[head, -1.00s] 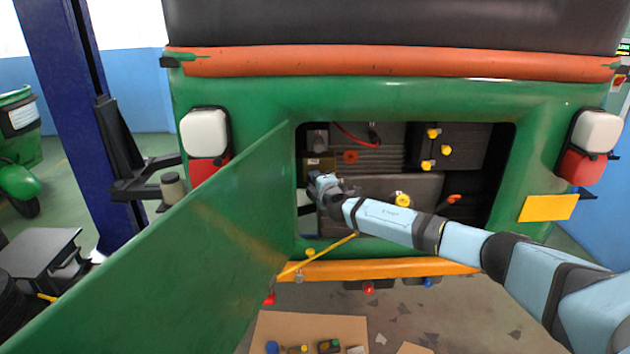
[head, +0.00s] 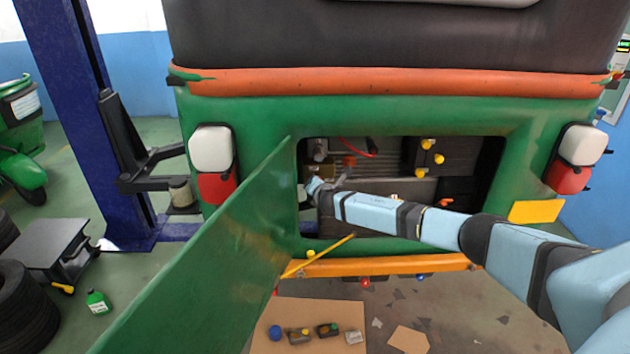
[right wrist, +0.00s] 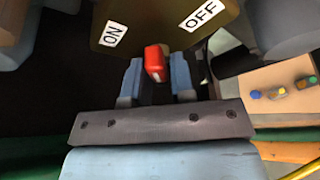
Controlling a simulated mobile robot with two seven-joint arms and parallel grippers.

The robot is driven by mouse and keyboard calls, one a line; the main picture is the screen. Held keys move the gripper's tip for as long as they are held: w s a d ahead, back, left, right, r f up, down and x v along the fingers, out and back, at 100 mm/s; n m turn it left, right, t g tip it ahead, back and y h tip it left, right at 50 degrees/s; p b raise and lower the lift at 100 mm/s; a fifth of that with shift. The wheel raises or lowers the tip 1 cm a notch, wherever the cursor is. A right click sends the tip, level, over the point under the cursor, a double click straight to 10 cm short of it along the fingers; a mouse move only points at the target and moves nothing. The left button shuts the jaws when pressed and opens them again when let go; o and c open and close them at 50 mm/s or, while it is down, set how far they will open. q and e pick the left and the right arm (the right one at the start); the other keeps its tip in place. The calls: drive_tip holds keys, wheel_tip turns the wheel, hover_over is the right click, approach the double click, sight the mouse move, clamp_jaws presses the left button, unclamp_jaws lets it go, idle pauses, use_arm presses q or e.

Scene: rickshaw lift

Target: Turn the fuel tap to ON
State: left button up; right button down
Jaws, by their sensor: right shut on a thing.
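The fuel tap's red lever (right wrist: 154,62) shows in the right wrist view, below a dark plate (right wrist: 150,20) with a white ON label (right wrist: 112,34) at left and a white OFF label (right wrist: 202,14) at right. The lever lies between the two labels in that picture. My right gripper (right wrist: 156,74) has its blue fingers on either side of the lever and is shut on it. In the head view my right gripper (head: 315,188) reaches into the left part of the engine bay, and the tap is hard to make out there. My left gripper is out of view.
The green hatch door (head: 220,250) hangs open at left, with a yellow rod (head: 325,254) by its edge. The bay opening's rim surrounds my arm. A cardboard sheet (head: 290,315) with parts lies on the floor. A dark lift post (head: 80,90) stands at left.

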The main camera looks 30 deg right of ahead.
drive_tip(key=n+g+h, duration=0.1)
drive_tip(key=n, duration=0.1)
drive_tip(key=shift+n, duration=0.3)
drive_tip(key=shift+a+n+g+h, duration=0.1)
drive_tip(key=shift+n+g+h, duration=0.6)
drive_tip(key=shift+n, duration=0.5)
drive_tip(key=c, duration=1.1)
unclamp_jaws()
drive_tip(key=shift+w, duration=0.1)
drive_tip(key=b+v, duration=0.1)
drive_tip(key=v, duration=1.3)
drive_tip(key=shift+f+b, duration=0.1)
drive_tip(key=shift+b, duration=0.3)
drive_tip(key=shift+w, duration=0.1)
